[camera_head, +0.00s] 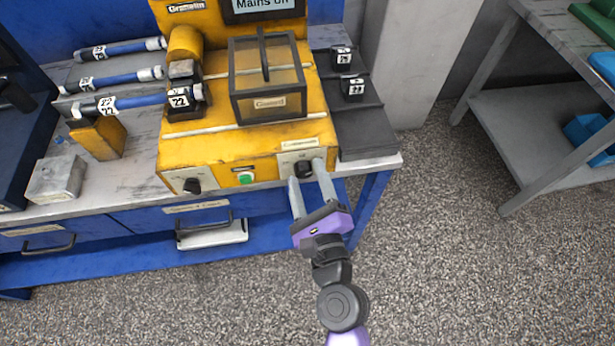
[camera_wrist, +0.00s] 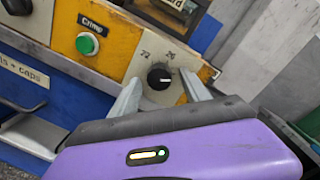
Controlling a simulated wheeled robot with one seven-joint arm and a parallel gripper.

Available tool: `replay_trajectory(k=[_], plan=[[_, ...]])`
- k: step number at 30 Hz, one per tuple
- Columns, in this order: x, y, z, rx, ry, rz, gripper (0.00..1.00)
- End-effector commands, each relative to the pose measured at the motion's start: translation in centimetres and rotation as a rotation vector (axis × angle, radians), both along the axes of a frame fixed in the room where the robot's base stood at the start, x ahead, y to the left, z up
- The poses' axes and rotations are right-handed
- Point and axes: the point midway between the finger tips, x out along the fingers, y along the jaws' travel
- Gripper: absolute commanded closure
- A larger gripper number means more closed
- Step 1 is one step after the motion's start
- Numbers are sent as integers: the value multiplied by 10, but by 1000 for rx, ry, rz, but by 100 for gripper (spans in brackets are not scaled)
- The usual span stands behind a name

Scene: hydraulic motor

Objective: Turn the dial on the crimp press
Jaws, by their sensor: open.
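The yellow crimp press (camera_head: 225,147) stands on the bench. Its black dial (camera_head: 304,168) sits on a pale plate at the right of the press front. In the wrist view the dial (camera_wrist: 159,77) has a white pointer mark directed to the right, with numbers above it on the plate that look like 22 and 28. My gripper (camera_head: 306,171) is open, with one finger on each side of the dial. In the wrist view the gripper (camera_wrist: 165,88) reaches toward the plate; I cannot tell whether the fingers touch the dial.
A green Crimp button (camera_wrist: 88,44) and another black knob (camera_head: 193,185) are on the press front. A clear guard box (camera_head: 268,104) sits on top. Blue hoses (camera_head: 120,79) lie at left. A grey shelf table (camera_head: 540,140) stands at right, with open floor between.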

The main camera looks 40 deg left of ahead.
Motion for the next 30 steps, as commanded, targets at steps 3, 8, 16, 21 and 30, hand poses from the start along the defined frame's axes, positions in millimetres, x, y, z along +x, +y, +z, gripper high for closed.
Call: replay_trajectory(k=[3,8,16,21,30], plan=[[0,0,0,0,0,0,45],[0,0,0,0,0,0,74],[0,0,0,-1,-2,0,100],[0,-1,0,-20,-22,0,100],[0,-1,1,-132,-153,0,100]])
